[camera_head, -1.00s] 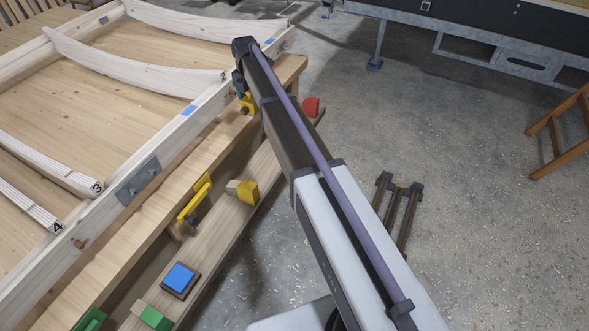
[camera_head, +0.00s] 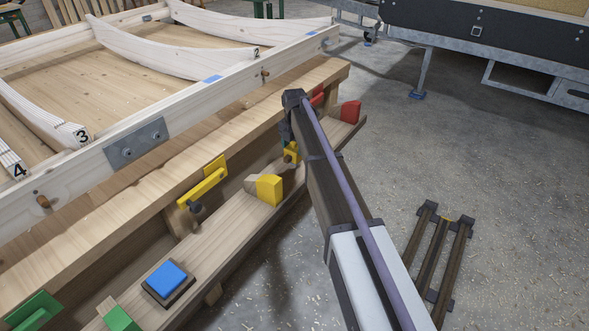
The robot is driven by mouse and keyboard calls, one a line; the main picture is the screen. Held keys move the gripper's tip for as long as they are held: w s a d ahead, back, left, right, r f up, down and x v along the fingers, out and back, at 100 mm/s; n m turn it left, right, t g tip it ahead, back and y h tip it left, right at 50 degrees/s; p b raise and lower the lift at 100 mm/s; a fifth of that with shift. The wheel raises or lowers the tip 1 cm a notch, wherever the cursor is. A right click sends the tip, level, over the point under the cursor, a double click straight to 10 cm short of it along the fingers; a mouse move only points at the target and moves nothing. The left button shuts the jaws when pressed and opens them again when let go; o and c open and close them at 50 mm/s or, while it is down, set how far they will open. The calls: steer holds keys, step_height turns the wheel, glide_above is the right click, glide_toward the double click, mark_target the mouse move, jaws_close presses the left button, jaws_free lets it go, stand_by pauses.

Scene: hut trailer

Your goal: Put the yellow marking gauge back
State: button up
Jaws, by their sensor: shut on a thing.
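My gripper (camera_head: 291,148) is at the far end of my arm, above the lower plank and beside the workbench edge. It is shut on a small yellow thing with a brown part, which looks like the yellow marking gauge (camera_head: 293,152). The arm and gripper hide much of it. A yellow bracket (camera_head: 205,183) with a dark knob below it is on the bench side, left of and nearer than the gripper. A yellow block with a pale wooden piece (camera_head: 270,190) sits on the lower plank (camera_head: 233,232), between the bracket and the gripper.
A blue pad (camera_head: 168,278) and a green block (camera_head: 122,319) are on the plank, nearer. A green bracket (camera_head: 35,309) is at the lower left. A red block (camera_head: 350,111) stands at the plank's far end. A white timber frame (camera_head: 185,118) lies on the bench.

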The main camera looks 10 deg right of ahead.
steer(key=shift+f, duration=0.25)
step_height(320, 180, down, 4)
steer(key=b, duration=0.3)
steer(key=shift+b, duration=0.4)
steer(key=shift+r+p, duration=0.3)
steer(key=shift+r, duration=0.05)
steer(key=shift+f, duration=0.25)
steer(key=o, duration=0.8)
steer(key=shift+o, duration=0.2)
step_height(320, 180, up, 13)
steer(key=p, duration=1.2)
steer(key=shift+f, duration=0.2)
steer(key=s+m, duration=2.7)
steer(key=s, duration=0.9)
steer(key=shift+s, duration=0.2)
